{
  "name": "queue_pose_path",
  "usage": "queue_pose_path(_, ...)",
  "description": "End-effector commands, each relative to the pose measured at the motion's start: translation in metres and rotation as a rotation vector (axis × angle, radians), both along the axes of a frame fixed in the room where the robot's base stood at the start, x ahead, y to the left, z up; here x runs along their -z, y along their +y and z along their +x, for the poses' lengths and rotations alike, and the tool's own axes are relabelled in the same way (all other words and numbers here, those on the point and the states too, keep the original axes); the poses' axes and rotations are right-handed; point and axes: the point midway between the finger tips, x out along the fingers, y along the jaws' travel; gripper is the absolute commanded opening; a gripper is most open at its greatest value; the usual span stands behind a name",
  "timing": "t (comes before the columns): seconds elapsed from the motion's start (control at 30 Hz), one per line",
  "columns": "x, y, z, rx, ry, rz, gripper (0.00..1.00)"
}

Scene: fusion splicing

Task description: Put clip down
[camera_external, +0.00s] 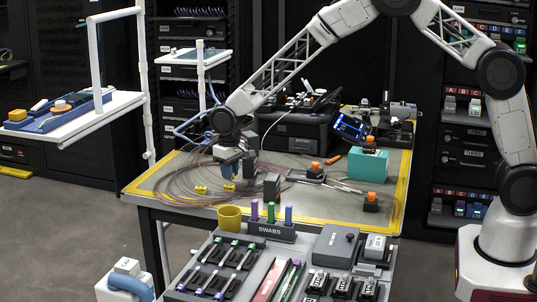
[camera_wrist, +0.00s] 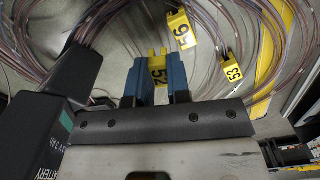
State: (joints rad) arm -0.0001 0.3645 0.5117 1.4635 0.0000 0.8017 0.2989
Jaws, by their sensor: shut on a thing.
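My gripper (camera_external: 232,168) is low over the left part of the table, among the loops of fibre cable. In the wrist view its two blue fingers (camera_wrist: 159,75) are shut on a yellow clip (camera_wrist: 158,68) marked 52. Two other yellow clips lie beyond it on the cables: one marked 56 (camera_wrist: 181,30) and one marked 53 (camera_wrist: 233,72). In the external view, small yellow clips (camera_external: 201,189) show on the table near the gripper. Whether the held clip touches the table cannot be told.
A dark block labelled battery (camera_wrist: 35,135) and another dark block (camera_wrist: 80,72) stand left of my gripper in the wrist view. Coiled fibre cables (camera_external: 170,185) spread over the table (camera_external: 330,207). A yellow mug (camera_external: 230,218) and a swabs holder (camera_external: 271,231) stand in front.

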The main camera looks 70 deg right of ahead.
Motion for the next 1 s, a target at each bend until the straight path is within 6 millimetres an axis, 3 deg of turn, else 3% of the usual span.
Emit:
queue_pose_path(0.43,-0.001,0.0,0.0,0.001,0.0,0.0,0.0)
queue_pose_path(0.63,-0.012,0.0,0.0,0.001,-0.002,-0.001,0.0)
queue_pose_path(0.77,-0.029,0.0,0.0,0.001,-0.001,0.0,0.0)
queue_pose_path(1.0,-0.09,0.0,0.0,0.001,-0.003,0.0,0.0)
